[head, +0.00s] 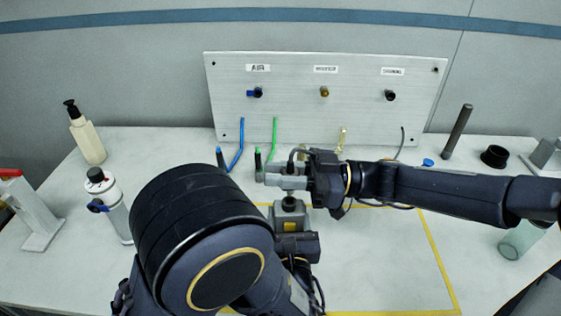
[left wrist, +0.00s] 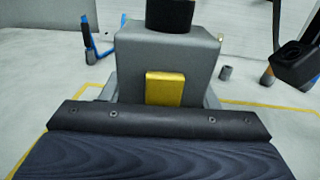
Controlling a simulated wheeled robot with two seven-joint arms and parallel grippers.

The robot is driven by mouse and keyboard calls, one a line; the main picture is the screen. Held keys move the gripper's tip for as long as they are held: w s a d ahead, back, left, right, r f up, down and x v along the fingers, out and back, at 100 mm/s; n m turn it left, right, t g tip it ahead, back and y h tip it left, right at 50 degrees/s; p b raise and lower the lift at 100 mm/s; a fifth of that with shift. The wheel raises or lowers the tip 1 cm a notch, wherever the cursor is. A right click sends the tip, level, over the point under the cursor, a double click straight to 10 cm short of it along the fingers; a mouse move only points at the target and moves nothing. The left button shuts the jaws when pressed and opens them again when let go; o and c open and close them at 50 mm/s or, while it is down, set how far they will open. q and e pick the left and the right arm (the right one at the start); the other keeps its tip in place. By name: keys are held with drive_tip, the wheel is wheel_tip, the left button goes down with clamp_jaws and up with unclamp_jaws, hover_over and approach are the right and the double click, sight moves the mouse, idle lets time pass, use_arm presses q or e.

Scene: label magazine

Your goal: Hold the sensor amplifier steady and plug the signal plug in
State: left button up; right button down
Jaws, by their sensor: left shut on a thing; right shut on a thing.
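The sensor amplifier (head: 291,217) is a grey box with a yellow patch, upright on the table inside the yellow outline. It fills the middle of the left wrist view (left wrist: 200,62), with a black round part on top, cut off by the frame edge. My left gripper (head: 291,240) is shut on its lower near part; my arm hides some of it. My right gripper (head: 285,178) is shut just above the box's top. The signal plug is mostly hidden between its grey fingers; a dark cable loops up there. I cannot tell whether the plug is seated.
A grey panel (head: 290,115) with labelled ports stands behind, with blue, green and yellowish hoses before it. A pump bottle (head: 86,133) and a white canister (head: 110,205) stand left. A dark rod (head: 457,131) and black ring (head: 494,156) are at right. The outlined area's right side is clear.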

drive_tip(key=shift+f, duration=0.75)
drive_tip(key=shift+f, duration=1.2)
idle(0.8)
drive_tip(key=c, duration=1.2)
unclamp_jaws()
drive_tip(key=shift+o, duration=0.2)
drive_tip(key=w+d+f, duration=0.1)
drive_tip(key=d, duration=1.1)
drive_tip(key=shift+f, duration=0.3)
use_arm(q)
drive_tip(key=o, duration=1.2)
drive_tip(key=shift+o, duration=0.2)
